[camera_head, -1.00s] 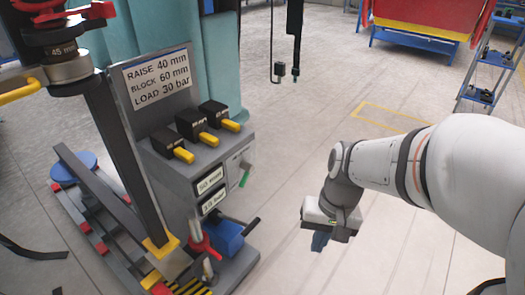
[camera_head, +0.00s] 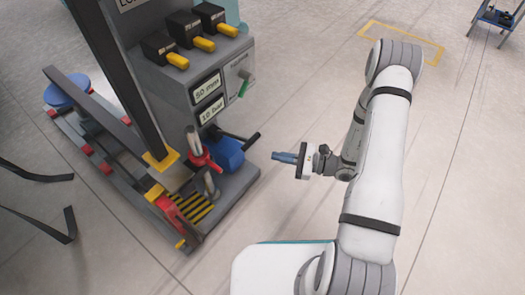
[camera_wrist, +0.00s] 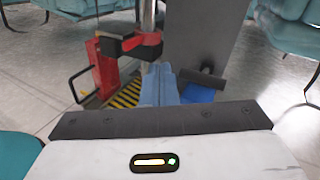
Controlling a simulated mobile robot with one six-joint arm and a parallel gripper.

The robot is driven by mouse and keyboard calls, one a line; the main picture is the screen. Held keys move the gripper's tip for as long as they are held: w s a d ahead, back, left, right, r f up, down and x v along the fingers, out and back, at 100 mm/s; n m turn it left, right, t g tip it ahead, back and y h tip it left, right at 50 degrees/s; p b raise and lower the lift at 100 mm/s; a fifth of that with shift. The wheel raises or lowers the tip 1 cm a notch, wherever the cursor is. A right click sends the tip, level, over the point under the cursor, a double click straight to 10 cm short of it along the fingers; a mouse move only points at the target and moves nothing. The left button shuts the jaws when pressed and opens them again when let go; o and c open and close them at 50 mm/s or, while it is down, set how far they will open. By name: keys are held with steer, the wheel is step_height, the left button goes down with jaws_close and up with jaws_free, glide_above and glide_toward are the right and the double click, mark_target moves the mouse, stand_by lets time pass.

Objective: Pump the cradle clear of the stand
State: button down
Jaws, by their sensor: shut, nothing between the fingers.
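The grey stand (camera_head: 205,60) fills the left of the head view. Its two readouts look like 50 mm (camera_head: 207,87) and 10 bar (camera_head: 212,109). A black lever (camera_head: 241,139) rises beside a blue pump body (camera_head: 229,153) at its base. A red-armed fitting (camera_head: 205,157) stands just left of the pump. A dark post ends in a yellow foot (camera_head: 162,161); I cannot tell which part is the cradle. My gripper (camera_head: 279,157) is shut and empty, pointing left at the pump, apart from the lever. In the wrist view its fingers (camera_wrist: 159,84) partly hide the base.
A red jack-like part (camera_head: 175,215) and striped plate are at the front. Black straps (camera_head: 70,222) lie at left.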

steer(key=w+d+f+m+t+h, duration=0.1)
steer(key=d+f+m+t+h, duration=0.25)
steer(key=f+m+t, duration=0.55)
steer(key=w+a+n+g+b, duration=0.2)
steer(key=w+a+b, duration=0.3)
steer(key=w+a, duration=0.3)
steer(key=shift+a+r+y+b, duration=0.2)
steer(key=shift+a+y+b, duration=0.2)
steer(key=shift+a, duration=0.55)
steer(key=shift+w+a+r+g+h+p, duration=0.2)
steer(key=shift+r+p, duration=0.15)
steer(key=shift+p, duration=0.2)
steer(key=shift+w+a+r+g+h+p, duration=0.1)
steer(key=shift+a+r+h+p, duration=0.05)
steer(key=shift+r+p, duration=0.3)
steer(key=shift+f, duration=0.15)
